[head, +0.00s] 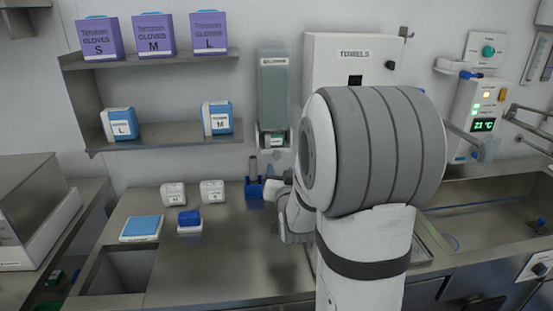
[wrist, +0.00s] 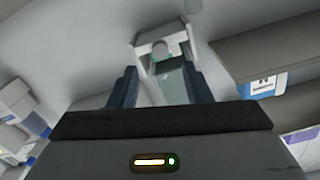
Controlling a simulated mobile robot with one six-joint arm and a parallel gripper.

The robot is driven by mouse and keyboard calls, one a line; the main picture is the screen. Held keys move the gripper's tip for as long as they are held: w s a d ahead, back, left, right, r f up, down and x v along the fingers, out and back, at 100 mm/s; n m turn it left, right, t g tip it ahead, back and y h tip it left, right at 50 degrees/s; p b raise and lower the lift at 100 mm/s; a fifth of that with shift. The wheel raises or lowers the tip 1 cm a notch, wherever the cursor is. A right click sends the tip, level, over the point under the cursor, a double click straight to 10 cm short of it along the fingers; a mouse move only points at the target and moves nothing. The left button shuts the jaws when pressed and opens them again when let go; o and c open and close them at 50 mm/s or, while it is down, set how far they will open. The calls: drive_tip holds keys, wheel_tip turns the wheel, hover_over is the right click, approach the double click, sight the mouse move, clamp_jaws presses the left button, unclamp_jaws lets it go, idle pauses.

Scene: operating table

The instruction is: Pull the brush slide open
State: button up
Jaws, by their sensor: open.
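The brush dispenser (head: 273,88) is a tall greenish box on the back wall, left of the towel cabinet. Its pale slide end (head: 273,139) is at the bottom, with a dark opening. In the wrist view the dispenser (wrist: 172,82) shows turned over, and its pale slide end (wrist: 158,45) lies beyond the fingertips. My gripper (wrist: 160,76) is open, with a dark blue finger on each side and nothing gripped. In the head view my gripper (head: 263,188) is low over the counter, below the dispenser and apart from it. My arm hides part of the wall and counter.
Shelves (head: 160,143) with glove boxes stand left of the dispenser; one shelf also shows at right in the wrist view (wrist: 260,62). The towel cabinet (head: 340,50) is close on the right. Small packs (head: 173,194) lie on the counter (head: 235,270). A sink (head: 500,205) is at right.

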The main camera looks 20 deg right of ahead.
sight(277, 157)
drive_tip(key=p+x, duration=0.1)
drive_tip(key=x, duration=0.6)
drive_tip(key=shift+w+d+p, duration=0.15)
drive_tip(key=shift+w+p, duration=0.2)
drive_tip(key=shift+c, duration=0.2)
clamp_jaws()
